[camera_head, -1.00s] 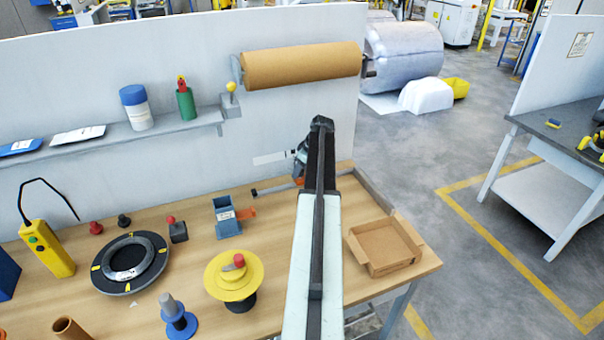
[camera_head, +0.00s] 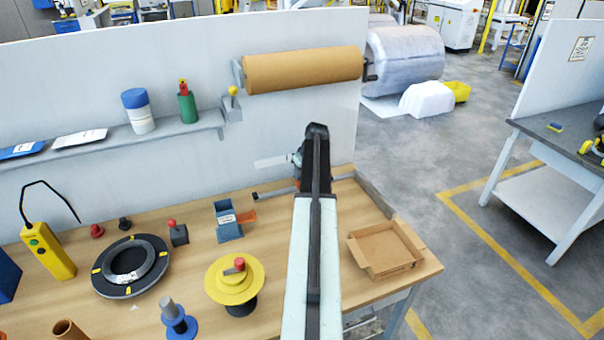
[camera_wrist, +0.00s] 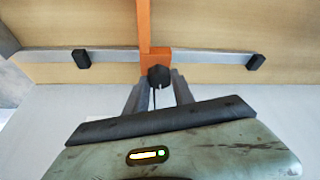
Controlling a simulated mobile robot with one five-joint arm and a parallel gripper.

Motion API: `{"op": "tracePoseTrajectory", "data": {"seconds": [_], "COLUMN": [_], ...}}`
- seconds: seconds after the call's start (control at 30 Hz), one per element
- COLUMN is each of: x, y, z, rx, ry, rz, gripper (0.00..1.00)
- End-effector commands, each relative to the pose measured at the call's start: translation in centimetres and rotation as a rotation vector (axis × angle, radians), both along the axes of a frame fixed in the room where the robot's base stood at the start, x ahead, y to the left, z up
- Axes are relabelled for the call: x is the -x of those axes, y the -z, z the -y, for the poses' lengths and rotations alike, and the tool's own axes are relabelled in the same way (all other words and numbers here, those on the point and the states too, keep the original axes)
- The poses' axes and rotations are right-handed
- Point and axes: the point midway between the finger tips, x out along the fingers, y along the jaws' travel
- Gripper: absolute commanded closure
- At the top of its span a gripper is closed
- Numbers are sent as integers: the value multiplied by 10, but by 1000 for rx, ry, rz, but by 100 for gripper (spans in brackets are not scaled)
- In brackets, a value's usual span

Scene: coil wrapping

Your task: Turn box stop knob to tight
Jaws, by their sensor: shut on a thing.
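In the wrist view the box stop is an orange block (camera_wrist: 150,57) with an orange bar, on a grey metal rail (camera_wrist: 110,57). A black knob (camera_wrist: 158,76) sits on the front of the block. My gripper (camera_wrist: 158,88) is shut on the knob, with one grey finger on each side. I cannot read a tight or loose mark on it. In the head view the rail (camera_head: 275,192) lies at the back of the bench, and my arm hides the knob and most of my gripper.
An open cardboard box (camera_head: 385,247) lies right of my arm. Left of it stand a blue dispenser (camera_head: 228,220), a yellow spool (camera_head: 235,280) and a black ring (camera_head: 130,265). A brown paper roll (camera_head: 303,70) hangs on the white back panel (camera_head: 290,120).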

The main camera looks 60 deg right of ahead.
Motion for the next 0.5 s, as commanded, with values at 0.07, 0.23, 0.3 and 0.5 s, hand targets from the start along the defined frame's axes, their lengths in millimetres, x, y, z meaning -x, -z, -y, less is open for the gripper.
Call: {"op": "tracePoseTrajectory", "data": {"seconds": [0.07, 0.23, 0.3, 0.5], "x": [0, 0, -1, -2], "y": [0, 0, 0, 0], "z": [-2, -2, -3, -3], "rx": [1, 1, 1, 1], "ry": [69, 231, 297, 488], "rz": [-2, -2, -2, -1], "gripper": [100, 100, 100, 100]}}
